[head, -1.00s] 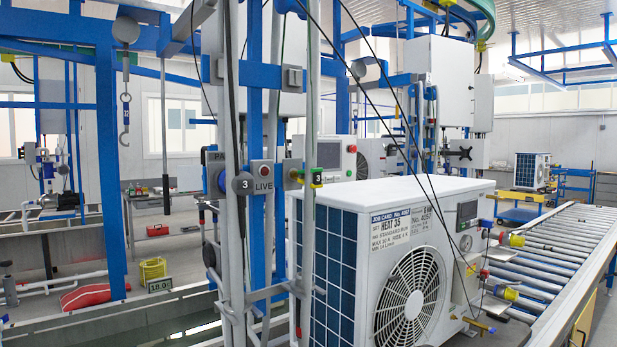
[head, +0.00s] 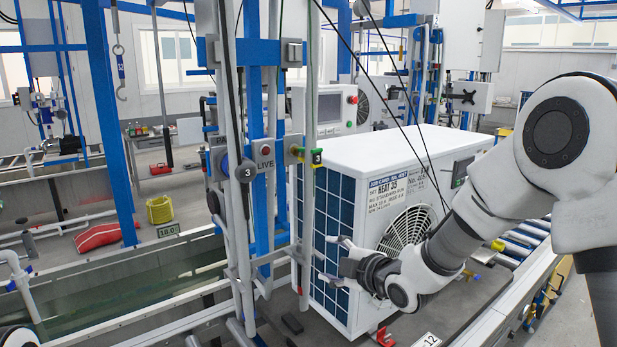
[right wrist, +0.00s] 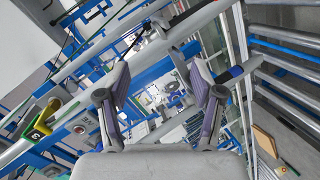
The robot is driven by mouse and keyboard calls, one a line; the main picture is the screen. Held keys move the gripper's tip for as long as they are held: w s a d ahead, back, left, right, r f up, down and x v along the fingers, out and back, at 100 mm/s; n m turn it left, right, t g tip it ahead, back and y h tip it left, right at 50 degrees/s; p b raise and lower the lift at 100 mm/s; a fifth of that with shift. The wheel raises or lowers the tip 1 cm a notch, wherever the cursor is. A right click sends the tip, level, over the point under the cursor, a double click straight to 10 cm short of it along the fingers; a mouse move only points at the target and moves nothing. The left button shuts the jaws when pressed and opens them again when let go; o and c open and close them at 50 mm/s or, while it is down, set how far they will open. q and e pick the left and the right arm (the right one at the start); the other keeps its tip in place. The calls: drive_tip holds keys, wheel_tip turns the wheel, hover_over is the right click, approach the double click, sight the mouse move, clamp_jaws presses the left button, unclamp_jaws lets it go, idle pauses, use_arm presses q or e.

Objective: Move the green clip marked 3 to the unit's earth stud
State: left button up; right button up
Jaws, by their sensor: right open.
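The green clip marked 3 (head: 317,157) sits on the pale upright pole, left of the white unit (head: 400,150). In the right wrist view, the clip (right wrist: 38,132) is at the left, with its 3 on a yellow-green face. My right gripper (head: 333,262) is open and empty, in front of the unit's blue-finned side, below and apart from the clip. Its two spread fingers also show in the right wrist view (right wrist: 160,88). I cannot make out the earth stud; my right arm covers the unit's lower right part. My left gripper is out of view.
The grey pole frame with the LIVE box (head: 264,152) and a round knob marked 3 (head: 245,172) stands left of the unit. Dark cables hang across the unit's front. A water trough (head: 110,280) lies at the left, a roller conveyor (head: 525,235) at the right.

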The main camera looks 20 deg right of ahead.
sight(318, 156)
drive_tip(key=r+n+t, duration=0.1)
drive_tip(key=r+n, duration=0.1)
drive_tip(key=r, duration=0.4)
drive_tip(key=r+n+t+y+p, duration=0.1)
drive_tip(key=r, duration=0.6)
drive_tip(key=r+n+t+y+p, duration=0.1)
drive_tip(key=r+n, duration=0.1)
drive_tip(key=r, duration=0.5)
drive_tip(key=shift+w+r+n, duration=0.15)
drive_tip(key=shift+w+n, duration=0.05)
drive_tip(key=shift+n, duration=0.1)
drive_tip(key=shift+w, duration=0.2)
drive_tip(key=shift+w+p, duration=0.3)
drive_tip(key=shift+p, duration=0.25)
drive_tip(key=p+x, duration=0.2)
drive_tip(key=x, duration=0.1)
drive_tip(key=shift+w+a+r, duration=0.1)
drive_tip(key=shift+w+a, duration=0.1)
drive_tip(key=shift+w, duration=0.1)
drive_tip(key=shift+x, duration=2.3)
drive_tip(key=shift+f+b, duration=0.2)
drive_tip(key=shift+b, duration=0.2)
